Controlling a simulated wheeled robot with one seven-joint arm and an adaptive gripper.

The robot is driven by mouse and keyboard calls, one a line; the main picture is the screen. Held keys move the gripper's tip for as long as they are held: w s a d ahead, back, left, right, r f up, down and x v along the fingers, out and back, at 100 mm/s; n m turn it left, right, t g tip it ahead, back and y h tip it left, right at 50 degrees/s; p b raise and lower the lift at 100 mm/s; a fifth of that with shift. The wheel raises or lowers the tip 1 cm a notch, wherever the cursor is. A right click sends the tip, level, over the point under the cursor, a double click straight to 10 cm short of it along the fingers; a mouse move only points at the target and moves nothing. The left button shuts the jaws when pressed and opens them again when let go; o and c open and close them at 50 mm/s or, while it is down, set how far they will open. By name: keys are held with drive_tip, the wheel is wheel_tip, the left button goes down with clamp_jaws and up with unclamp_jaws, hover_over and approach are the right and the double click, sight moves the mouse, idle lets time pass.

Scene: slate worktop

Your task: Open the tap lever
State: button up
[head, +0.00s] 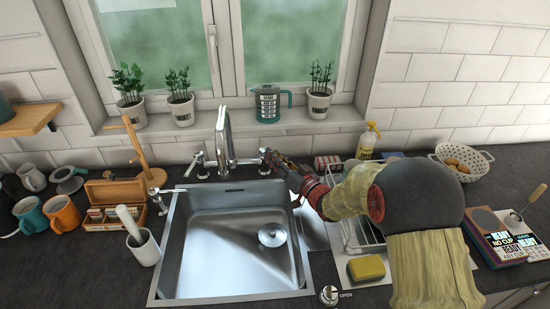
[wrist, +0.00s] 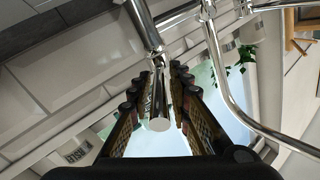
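The chrome tap has a tall spout (head: 223,135) behind the sink, with a handle on each side of its base. The left handle (head: 199,163) stands clear. My gripper (head: 272,160) is at the right handle (head: 264,158), which it partly hides in the head view. In the wrist view, the tap lever (wrist: 159,112) is a chrome rod with its round end towards the camera. It lies between the two fingers of my gripper (wrist: 163,72). The fingers are apart, with a narrow gap showing beside the rod. Contact at the tips is unclear.
The steel sink (head: 167,245) is empty below the tap. A dish rack (head: 346,225) and yellow sponge (head: 366,268) lie under my arm. A soap bottle (head: 368,140) stands behind it. A teal jug (head: 267,104) and potted plants (head: 181,105) stand on the sill.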

drive_tip(key=shift+o, duration=0.9)
drive_tip(key=shift+f, duration=0.1)
wheel_tip(320, 180, up, 10)
drive_tip(key=shift+c, duration=0.2)
